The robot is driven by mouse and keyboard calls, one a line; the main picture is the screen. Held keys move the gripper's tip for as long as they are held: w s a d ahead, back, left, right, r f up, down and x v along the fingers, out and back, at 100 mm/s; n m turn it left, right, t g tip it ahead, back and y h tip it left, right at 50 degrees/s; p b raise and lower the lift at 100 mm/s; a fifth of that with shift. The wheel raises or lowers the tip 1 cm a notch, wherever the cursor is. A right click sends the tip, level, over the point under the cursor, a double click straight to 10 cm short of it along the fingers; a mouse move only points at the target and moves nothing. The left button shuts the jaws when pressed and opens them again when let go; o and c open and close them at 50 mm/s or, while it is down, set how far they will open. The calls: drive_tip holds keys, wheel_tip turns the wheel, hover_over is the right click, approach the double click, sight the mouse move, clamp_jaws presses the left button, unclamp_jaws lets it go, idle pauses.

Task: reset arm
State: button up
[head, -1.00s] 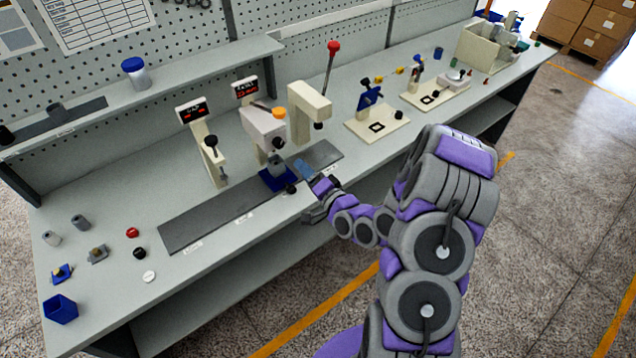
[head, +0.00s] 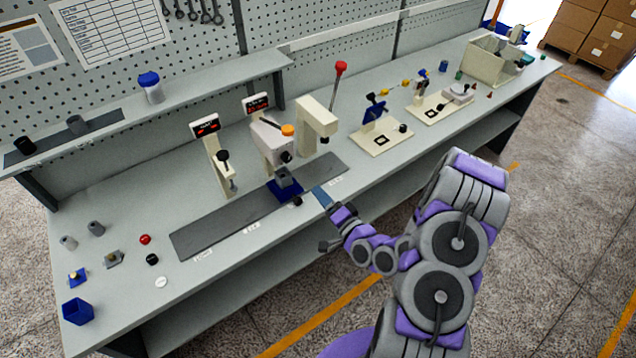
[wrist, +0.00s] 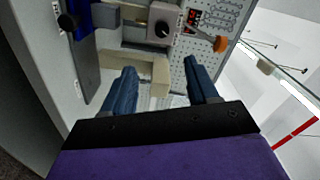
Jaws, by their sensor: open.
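My gripper (head: 322,197) is at the front edge of the workbench (head: 120,225), in front of the spindle stations, at the end of my purple and grey arm. In the wrist view its two blue fingers (wrist: 163,92) are spread wide apart with nothing between them. Beyond them shows a cream machine body (wrist: 160,72). A blue base (head: 285,190) with a grey block on it sits on the dark strip, left of my gripper and apart from it.
Cream machines, one with an orange knob (head: 288,130) and one with a red-tipped lever (head: 341,68), stand behind my gripper. The floor in front of the bench is clear.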

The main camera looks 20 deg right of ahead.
drive_tip(key=shift+a, duration=0.1)
drive_tip(key=s+d+r+n+g+h+b, duration=0.3)
drive_tip(key=s+n+g+h+b, duration=0.25)
drive_tip(key=s+n+g, duration=0.5)
drive_tip(key=s+a+r+g, duration=0.2)
drive_tip(key=s+r, duration=0.1)
drive_tip(key=s, duration=0.5)
drive_tip(key=s+a+r+g+b, duration=0.1)
drive_tip(key=s+a+r+g, duration=0.2)
drive_tip(key=s, duration=0.6)
drive_tip(key=s+a+r+g+b, duration=0.1)
drive_tip(key=s+a+r+g, duration=0.2)
drive_tip(key=s, duration=0.5)
drive_tip(key=shift+s+a+r, duration=0.25)
drive_tip(key=shift+s, duration=0.05)
